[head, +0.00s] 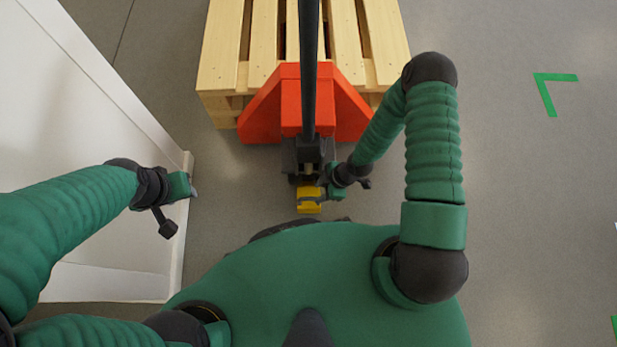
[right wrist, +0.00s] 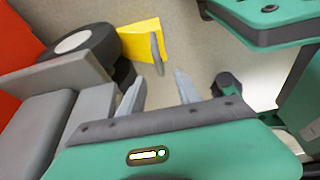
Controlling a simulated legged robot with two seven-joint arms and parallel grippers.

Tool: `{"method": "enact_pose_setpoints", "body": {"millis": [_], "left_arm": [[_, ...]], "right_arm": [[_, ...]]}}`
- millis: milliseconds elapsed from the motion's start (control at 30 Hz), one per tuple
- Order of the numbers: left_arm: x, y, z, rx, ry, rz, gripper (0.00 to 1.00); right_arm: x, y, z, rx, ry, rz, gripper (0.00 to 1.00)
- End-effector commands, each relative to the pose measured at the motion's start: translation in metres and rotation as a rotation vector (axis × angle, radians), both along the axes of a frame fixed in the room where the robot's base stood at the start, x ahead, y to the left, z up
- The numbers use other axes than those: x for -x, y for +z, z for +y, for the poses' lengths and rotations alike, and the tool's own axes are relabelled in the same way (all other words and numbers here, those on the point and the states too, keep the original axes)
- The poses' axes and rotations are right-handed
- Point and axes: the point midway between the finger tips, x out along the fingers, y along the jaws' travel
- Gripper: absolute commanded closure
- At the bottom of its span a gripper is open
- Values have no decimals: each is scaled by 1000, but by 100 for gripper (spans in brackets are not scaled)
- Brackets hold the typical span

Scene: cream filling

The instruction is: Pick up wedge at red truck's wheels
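The yellow wedge (head: 309,207) is on the floor at the near end of the red truck (head: 291,100). In the right wrist view the wedge (right wrist: 138,42) sits against the truck's dark wheel (right wrist: 88,45), and a grey handle (right wrist: 157,54) stands out from it. My right gripper (head: 319,196) is close beside the wedge, partly covering it in the head view. In the right wrist view its two fingers (right wrist: 159,82) are apart and empty, with the handle just beyond them. My left gripper (head: 193,188) is far to the left, away from the wedge; its finger opening is too small to make out.
A wooden pallet (head: 230,65) rests on the truck behind it. The truck's black handle (head: 308,60) rises upright above the wedge. A white panel (head: 75,110) stands at the left, close to my left gripper.

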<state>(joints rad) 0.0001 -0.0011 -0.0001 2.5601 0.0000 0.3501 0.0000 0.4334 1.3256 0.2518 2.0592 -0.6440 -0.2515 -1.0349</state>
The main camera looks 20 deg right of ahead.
Motion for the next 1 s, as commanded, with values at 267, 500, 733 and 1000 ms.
{"method": "enact_pose_setpoints", "body": {"millis": [267, 500, 733, 1000], "left_arm": [[0, -43, 0, 0, 0, 1, 64], [0, -60, 0, 0, 0, 1, 64], [0, -92, 0, 0, 0, 1, 64], [0, -88, 0, 0, 0, 1, 64]], "right_arm": [[-7, -68, 24, 0, 0, 2, 60], [-11, -89, 33, 1, -1, 2, 60], [-17, -123, 47, 1, -1, 4, 60], [-18, -120, 47, 1, -2, 3, 68]]}}
